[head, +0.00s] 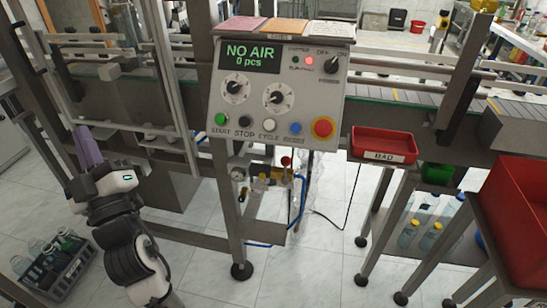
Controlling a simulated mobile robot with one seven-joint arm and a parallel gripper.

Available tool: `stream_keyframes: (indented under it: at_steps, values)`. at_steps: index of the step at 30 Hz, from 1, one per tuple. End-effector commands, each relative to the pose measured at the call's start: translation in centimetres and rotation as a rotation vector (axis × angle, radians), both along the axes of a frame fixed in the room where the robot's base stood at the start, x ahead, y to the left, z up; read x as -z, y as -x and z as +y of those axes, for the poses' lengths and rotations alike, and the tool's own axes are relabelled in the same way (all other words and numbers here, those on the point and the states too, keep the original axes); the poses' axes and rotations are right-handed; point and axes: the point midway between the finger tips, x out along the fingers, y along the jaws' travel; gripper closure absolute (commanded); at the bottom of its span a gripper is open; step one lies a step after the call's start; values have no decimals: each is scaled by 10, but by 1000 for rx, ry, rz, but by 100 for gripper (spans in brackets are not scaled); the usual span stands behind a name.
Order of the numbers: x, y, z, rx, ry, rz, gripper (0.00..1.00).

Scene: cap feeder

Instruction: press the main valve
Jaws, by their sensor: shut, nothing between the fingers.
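The control panel (310,97) carries a lit display (252,56) reading "NO AIR 0 pcs". Below the panel, between the frame legs, is an air unit (263,184) with a round gauge, brass-coloured parts and blue hose. A small red knob (286,161) stands at its upper right and looks like the main valve; its label cannot be read. My gripper (82,132) is at the left, fingers pointing up, shut and empty. It is well left of the air unit and apart from it, in front of the conveyor frame.
A frame leg (233,215) stands just left of the air unit. A red BAD tray (384,146) and a larger red bin (520,215) are at the right. A bottle crate (55,268) is on the floor at lower left. The floor before the unit is clear.

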Motion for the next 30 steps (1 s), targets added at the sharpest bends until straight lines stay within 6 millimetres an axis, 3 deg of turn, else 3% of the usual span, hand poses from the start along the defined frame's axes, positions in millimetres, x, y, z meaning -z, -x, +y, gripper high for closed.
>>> stream_keyframes:
  at_steps: [1,3,6,9,12,15,19,30]
  values:
    - [26,-31,-21,142,93,80,100]
    - [67,-64,-56,331,221,177,100]
    - [122,-92,-113,569,398,313,100]
    - [166,-103,-167,762,550,431,100]
    - [198,-102,-210,900,668,522,100]
    - [216,-98,-238,987,743,580,100]
    - [227,-95,-254,1036,787,613,100]
    - [227,-96,-255,1039,789,614,100]
